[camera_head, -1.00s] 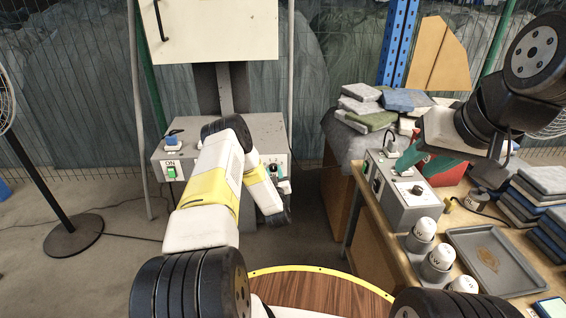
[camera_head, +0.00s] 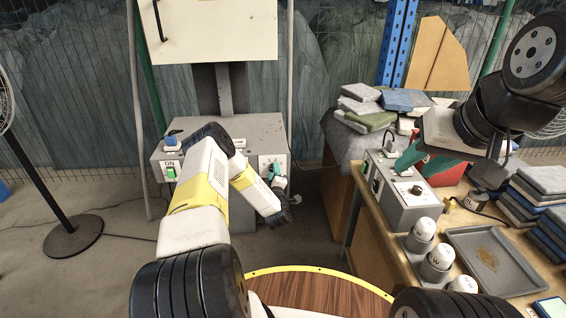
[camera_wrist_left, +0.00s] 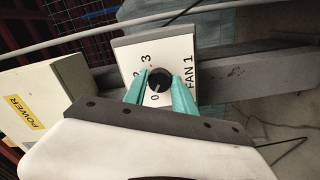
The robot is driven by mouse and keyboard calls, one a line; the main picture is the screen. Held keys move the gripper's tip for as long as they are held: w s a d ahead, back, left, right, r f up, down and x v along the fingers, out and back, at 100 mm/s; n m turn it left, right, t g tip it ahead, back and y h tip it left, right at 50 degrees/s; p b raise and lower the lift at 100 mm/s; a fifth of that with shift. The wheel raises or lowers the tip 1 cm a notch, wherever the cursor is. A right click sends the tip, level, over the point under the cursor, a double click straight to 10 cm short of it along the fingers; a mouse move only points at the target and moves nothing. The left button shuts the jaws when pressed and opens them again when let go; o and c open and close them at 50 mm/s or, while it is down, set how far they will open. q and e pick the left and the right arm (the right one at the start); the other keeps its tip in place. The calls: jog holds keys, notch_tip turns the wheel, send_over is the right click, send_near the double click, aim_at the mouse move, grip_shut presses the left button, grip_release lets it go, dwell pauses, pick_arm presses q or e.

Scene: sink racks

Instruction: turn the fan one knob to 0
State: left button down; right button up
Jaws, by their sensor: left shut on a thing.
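The fan one knob (camera_wrist_left: 159,80) is a round black knob on a white plate marked FAN 1 (camera_wrist_left: 188,72), with the numbers 0, 2 and 3 readable around it. Its exact pointing is too small to tell. My left gripper (camera_wrist_left: 160,86) has its teal fingers on either side of the knob and is shut on it. In the head view the left gripper (camera_head: 277,172) is at the right part of the grey box's front, partly hiding the dial plate (camera_head: 268,162).
The grey control box (camera_head: 240,132) carries a green ON switch (camera_head: 171,173). A fan stand (camera_head: 72,237) is at the left. Floor between is clear.

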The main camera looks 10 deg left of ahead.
pick_arm(q)
jog(key=shift+n, duration=1.1)
jog(key=c, duration=1)
grip_release()
jog(key=v, duration=0.8)
jog(key=shift+w, duration=0.1)
